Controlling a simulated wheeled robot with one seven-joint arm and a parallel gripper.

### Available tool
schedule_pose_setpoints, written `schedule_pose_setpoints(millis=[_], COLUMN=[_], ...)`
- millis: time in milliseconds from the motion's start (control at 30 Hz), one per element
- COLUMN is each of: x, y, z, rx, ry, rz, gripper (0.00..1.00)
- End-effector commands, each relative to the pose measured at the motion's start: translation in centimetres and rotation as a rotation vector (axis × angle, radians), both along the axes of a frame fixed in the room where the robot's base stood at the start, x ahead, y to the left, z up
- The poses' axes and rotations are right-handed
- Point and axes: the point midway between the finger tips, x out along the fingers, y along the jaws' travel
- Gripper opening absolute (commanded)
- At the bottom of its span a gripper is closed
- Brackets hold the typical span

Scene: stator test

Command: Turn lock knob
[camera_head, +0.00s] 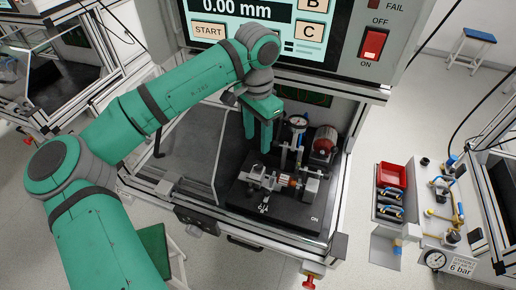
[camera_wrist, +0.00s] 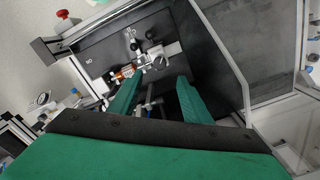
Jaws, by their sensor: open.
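The test fixture (camera_head: 270,180) stands on a black base plate (camera_head: 245,200) inside the open bench machine. It has silver clamp blocks and a copper-coloured part (camera_head: 293,182) between them. The fixture also shows in the wrist view (camera_wrist: 150,62). My gripper (camera_head: 266,142) is open and empty, pointing down above the back part of the plate, behind the clamp. In the wrist view its green fingers (camera_wrist: 157,95) are spread, with the fixture beyond the tips.
A round dial gauge (camera_head: 297,121) and a red cylindrical part (camera_head: 324,142) stand to the right of my gripper. The machine's frame and a clear panel (camera_head: 205,150) bound the left side. The control panel (camera_head: 290,30) hangs above. A red knob (camera_head: 308,282) sits below the front edge.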

Motion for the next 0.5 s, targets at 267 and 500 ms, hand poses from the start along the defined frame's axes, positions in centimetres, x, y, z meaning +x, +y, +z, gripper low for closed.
schedule_pose_setpoints(millis=[267,500], x=[-0.1,0.0], y=[-0.2,-0.1], z=[-3.5,-7.6], rx=[0.001,0.000], ry=[0.002,0.001], rz=[-0.003,-0.002], gripper=[0.44,0.44])
